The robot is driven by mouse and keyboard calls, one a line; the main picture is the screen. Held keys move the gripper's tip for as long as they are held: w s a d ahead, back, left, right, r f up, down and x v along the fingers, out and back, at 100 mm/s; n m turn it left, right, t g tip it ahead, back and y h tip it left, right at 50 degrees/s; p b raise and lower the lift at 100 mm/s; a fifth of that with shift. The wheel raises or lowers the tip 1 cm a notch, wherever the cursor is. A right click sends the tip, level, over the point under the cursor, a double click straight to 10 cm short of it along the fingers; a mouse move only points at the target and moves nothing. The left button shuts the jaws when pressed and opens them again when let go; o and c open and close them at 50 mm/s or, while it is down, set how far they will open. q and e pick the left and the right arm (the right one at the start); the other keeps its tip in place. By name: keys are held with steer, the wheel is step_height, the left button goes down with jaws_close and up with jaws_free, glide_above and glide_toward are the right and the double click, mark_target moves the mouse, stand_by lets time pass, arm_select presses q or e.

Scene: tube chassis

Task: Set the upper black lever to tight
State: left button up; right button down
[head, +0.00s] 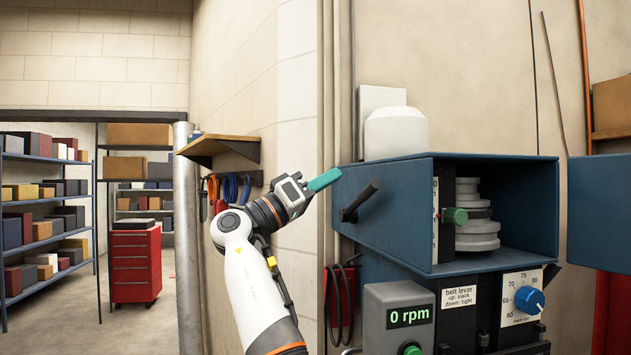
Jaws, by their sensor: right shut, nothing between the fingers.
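The upper black lever (361,201) sticks out from the left side of the blue housing (490,260). Its handle slants up and to the right from its pivot. A label (460,298) below the housing reads "belt lever up: slack down: tight". My right gripper (324,180) has teal fingers, shut and empty. It is left of the lever's tip in the picture, at about the same height, with a visible gap between them. Depth between gripper and lever is hard to judge. My left gripper is not in view.
The open housing holds a stepped grey pulley (478,225) and a green knob (455,216). Below are a "0 rpm" display box (398,316) and a blue dial (529,299). A wooden wall shelf (220,144) and hanging cables are behind my right arm.

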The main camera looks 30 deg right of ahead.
mark_target(358, 202)
steer(key=d+p, duration=0.1)
steer(key=s+d+p, duration=0.1)
steer(key=d, duration=0.1)
steer(key=d+f+p, duration=0.1)
steer(key=shift+s+d+f, duration=0.1)
steer(key=shift+s+d, duration=0.25)
stand_by(0.3)
